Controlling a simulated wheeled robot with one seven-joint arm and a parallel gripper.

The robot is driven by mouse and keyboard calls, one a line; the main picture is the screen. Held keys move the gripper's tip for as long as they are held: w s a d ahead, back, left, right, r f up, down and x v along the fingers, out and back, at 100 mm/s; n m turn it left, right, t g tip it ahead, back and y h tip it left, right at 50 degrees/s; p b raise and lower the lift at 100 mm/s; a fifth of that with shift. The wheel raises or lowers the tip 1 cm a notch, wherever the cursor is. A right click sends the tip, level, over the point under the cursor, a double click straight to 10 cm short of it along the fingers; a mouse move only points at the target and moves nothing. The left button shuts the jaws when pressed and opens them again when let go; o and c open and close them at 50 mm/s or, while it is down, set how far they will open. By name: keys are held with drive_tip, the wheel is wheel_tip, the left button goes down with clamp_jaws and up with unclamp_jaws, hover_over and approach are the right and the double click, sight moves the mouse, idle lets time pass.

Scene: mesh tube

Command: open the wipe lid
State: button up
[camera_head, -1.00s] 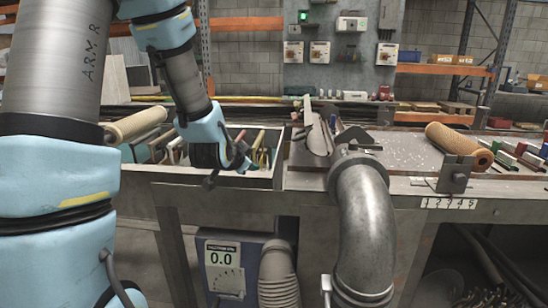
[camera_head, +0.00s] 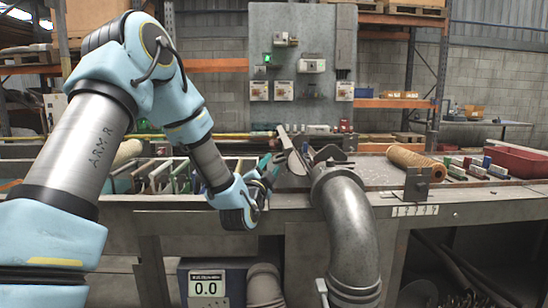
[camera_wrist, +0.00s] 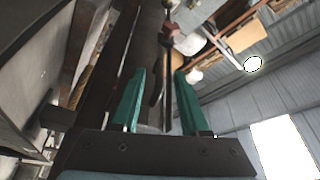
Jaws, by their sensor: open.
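I cannot make out a wipe lid in either view. My gripper (camera_head: 266,170) is at the bench's front side, right of the divided tray and just left of an upright metal lever (camera_head: 292,152). In the wrist view its two teal fingers (camera_wrist: 160,88) are spread apart. A dark bar shows between and beyond them, and I cannot tell whether it touches either finger. Nothing is clearly held.
A thick grey duct (camera_head: 347,230) rises in front of the bench. A tan mesh tube (camera_head: 415,160) lies on the bench top (camera_head: 375,178). A divided tray (camera_head: 150,178) is at left, a red bin (camera_head: 515,160) at right. A control panel (camera_head: 300,60) stands behind.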

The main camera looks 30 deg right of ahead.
sight(274, 158)
drive_tip(key=shift+p+x, duration=0.45)
drive_tip(key=shift+x, duration=1.7)
drive_tip(key=shift+c, duration=0.2)
drive_tip(key=c, duration=0.6)
clamp_jaws()
drive_tip(key=shift+a+r, duration=0.1)
